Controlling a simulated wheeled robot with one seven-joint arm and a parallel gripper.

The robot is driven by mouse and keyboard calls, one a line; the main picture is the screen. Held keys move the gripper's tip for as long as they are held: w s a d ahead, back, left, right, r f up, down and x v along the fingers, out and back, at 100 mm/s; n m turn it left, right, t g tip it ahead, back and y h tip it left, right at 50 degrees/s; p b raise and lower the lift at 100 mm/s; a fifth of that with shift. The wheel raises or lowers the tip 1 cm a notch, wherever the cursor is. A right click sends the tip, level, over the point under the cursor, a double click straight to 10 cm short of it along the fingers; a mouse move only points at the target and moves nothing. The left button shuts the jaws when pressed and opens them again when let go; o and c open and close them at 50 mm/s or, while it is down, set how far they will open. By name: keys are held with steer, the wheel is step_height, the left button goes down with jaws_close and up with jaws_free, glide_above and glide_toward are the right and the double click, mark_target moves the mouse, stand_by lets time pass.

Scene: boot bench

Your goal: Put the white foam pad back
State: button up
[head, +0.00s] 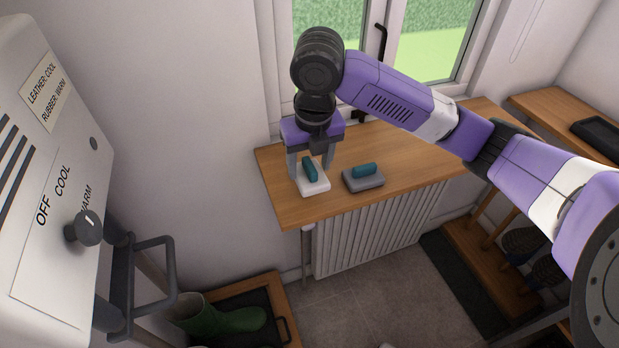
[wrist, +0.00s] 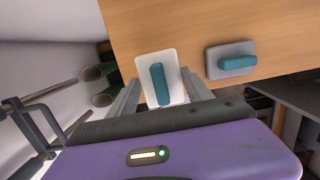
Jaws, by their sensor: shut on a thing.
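The white foam pad (head: 314,186) has a teal handle on top and is at the left end of the wooden shelf (head: 285,209) under the window. My gripper (head: 310,172) is above it, pointing down, with its fingers shut on the pad. In the wrist view the white pad (wrist: 150,66) sits between the two fingers (wrist: 160,98). I cannot tell whether the pad touches the shelf or is just above it. A grey pad (head: 363,180) with a teal handle lies on the shelf to the right, apart from the white one; it also shows in the wrist view (wrist: 242,73).
A white cabinet (head: 60,150) with a dial (head: 84,228) and a dark handle bar (head: 150,270) stands at the left. A radiator (head: 375,235) is under the shelf. The shelf right of the grey pad is clear.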

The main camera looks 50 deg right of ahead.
mark_target(310, 180)
steer(key=shift+f, duration=2.5)
steer(key=o, duration=1.2)
steer(key=shift+r, duration=0.1)
steer(key=r, duration=0.4)
steer(key=s+r, duration=0.1)
steer(key=r, duration=0.2)
steer(key=a+r, duration=0.1)
steer(key=r, duration=0.3)
steer(key=shift+s+r, duration=0.25)
steer(key=shift+r, duration=0.1)
